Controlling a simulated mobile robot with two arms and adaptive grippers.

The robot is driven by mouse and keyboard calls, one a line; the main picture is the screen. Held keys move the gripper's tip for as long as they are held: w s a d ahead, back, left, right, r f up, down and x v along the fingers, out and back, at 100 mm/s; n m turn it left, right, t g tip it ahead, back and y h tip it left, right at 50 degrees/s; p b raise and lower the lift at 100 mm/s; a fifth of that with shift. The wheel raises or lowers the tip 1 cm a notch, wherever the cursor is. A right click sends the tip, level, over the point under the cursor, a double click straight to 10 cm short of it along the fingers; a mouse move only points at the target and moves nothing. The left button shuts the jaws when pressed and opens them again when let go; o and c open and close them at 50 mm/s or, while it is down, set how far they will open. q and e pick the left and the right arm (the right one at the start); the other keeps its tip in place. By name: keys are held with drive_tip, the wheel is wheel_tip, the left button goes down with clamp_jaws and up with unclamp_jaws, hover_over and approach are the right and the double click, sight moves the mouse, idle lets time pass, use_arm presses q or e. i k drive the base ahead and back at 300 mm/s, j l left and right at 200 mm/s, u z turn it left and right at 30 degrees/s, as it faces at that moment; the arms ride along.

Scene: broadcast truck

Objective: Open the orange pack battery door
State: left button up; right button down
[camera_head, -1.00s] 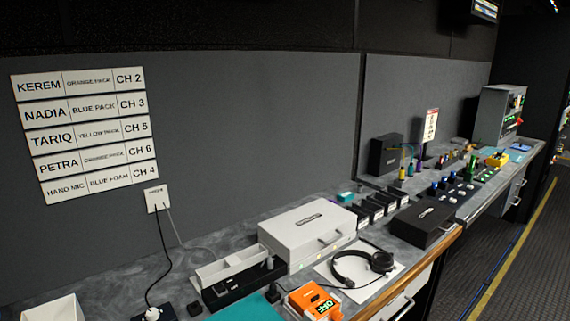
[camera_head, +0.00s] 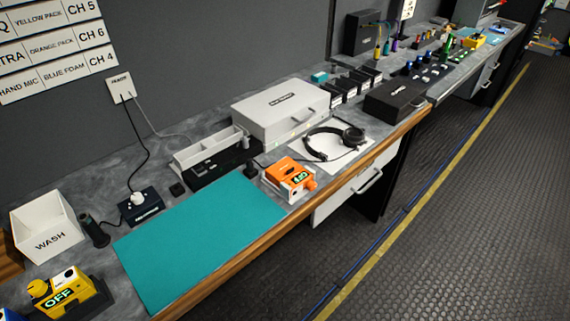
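The orange pack (camera_head: 288,174) sits on the counter at the right end of the teal mat, near the counter's front edge. A lit green display shows on its front face, and an orange knob-like part sticks out at its right. I cannot make out its battery door or whether it is open or shut. Neither of my grippers is in view.
The teal mat (camera_head: 200,240) is bare. A yellow pack (camera_head: 62,291) reading OFF and a white WASH bin (camera_head: 48,228) stand at the left. Headphones (camera_head: 336,142) lie on white paper behind the orange pack, near a white case (camera_head: 281,110). A drawer handle (camera_head: 368,181) juts from the counter front.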

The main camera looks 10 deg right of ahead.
sight(280, 171)
drive_tip(key=i+l, duration=0.25)
drive_tip(key=l, duration=0.2)
drive_tip(key=i+l+u, duration=0.25)
drive_tip(key=l, duration=0.15)
drive_tip(key=l+u, duration=0.3)
drive_tip(key=l, duration=0.15)
drive_tip(key=i+l+u, duration=0.25)
drive_tip(key=l, duration=0.2)
drive_tip(key=k+u, duration=0.1)
drive_tip(key=u, duration=0.35)
